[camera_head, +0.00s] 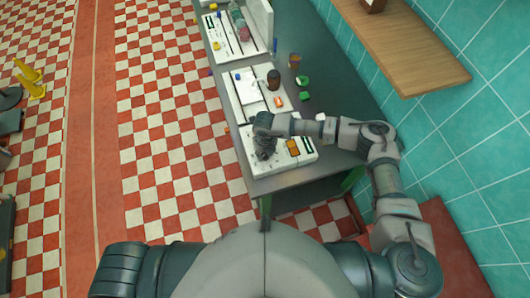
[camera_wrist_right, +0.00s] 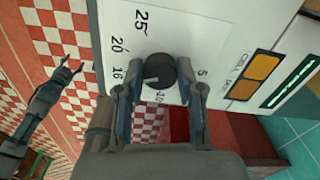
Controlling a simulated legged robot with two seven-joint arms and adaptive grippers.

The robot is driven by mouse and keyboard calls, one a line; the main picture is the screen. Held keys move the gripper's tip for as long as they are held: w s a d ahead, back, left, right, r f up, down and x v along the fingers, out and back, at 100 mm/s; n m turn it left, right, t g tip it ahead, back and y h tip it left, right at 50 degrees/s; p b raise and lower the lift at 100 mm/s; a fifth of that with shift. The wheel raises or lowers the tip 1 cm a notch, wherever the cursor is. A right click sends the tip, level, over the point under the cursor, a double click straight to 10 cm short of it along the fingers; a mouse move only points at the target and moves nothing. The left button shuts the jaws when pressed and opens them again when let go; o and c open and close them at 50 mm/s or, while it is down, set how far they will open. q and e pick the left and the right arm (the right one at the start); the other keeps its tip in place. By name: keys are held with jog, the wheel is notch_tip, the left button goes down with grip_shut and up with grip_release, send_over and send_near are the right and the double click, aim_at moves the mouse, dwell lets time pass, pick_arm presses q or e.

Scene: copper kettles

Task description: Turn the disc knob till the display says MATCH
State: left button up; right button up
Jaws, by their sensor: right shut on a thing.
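The disc knob (camera_wrist_right: 160,71) is black and round with a pale pointer mark, set on a white panel (camera_wrist_right: 205,30) printed with numbers such as 25, 20, 16, 10 and 5. Its mark points to the left side of the picture, roughly toward 16. My right gripper (camera_wrist_right: 160,93) is shut on the knob, one finger on each side. In the head view my right gripper (camera_head: 264,152) hides the knob. A dark strip with a green line (camera_wrist_right: 291,81), perhaps the display, shows no readable word. My left gripper (camera_wrist_right: 73,66) stands open and empty, away from the panel.
A wooden shelf (camera_head: 420,50) juts from the tiled wall at right.

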aim_at(265, 154)
jog(key=n+b, duration=0.4)
jog(key=b, duration=0.1)
jog(key=n+b, duration=0.2)
jog(key=b, duration=0.1)
jog(key=shift+f, duration=0.25)
jog(key=shift+r+n+b, duration=0.2)
jog(key=shift+n+b, duration=0.6)
jog(key=shift+b, duration=0.25)
jog(key=o, duration=1.2)
jog(key=shift+c, duration=0.2)
notch_tip(265, 154, up, 12)
jog(key=shift+w, duration=0.1)
jog(key=shift+f, duration=0.1)
